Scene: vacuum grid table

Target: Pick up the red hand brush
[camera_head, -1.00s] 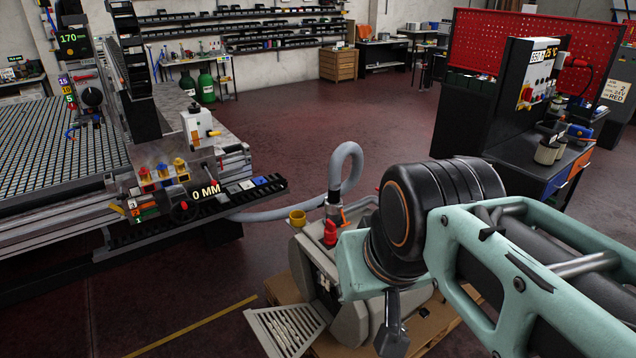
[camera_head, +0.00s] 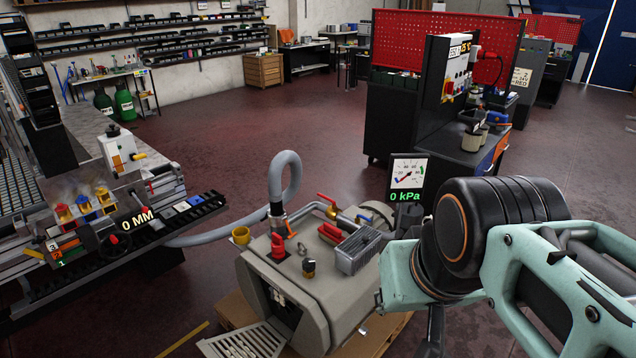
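A small item with a red handle (camera_head: 331,233) and a grey ribbed block (camera_head: 359,250) lies on top of the grey vacuum pump unit (camera_head: 325,300). It may be the red hand brush, but I cannot tell for sure. My teal and black arm is at the lower right, to the right of the pump unit. A dark part below its joint (camera_head: 434,335), at the bottom edge, seems to belong to my gripper. Its fingers are not clearly seen, so I cannot tell whether it is open, shut or holding anything.
A red knob (camera_head: 277,246), a yellow cup (camera_head: 241,235), a red-handled valve (camera_head: 326,198) and a grey hose (camera_head: 285,165) rise from the pump unit. A gauge (camera_head: 407,175) reads 0 kPa. The grid table (camera_head: 22,215) is left; a workbench (camera_head: 470,150) is right.

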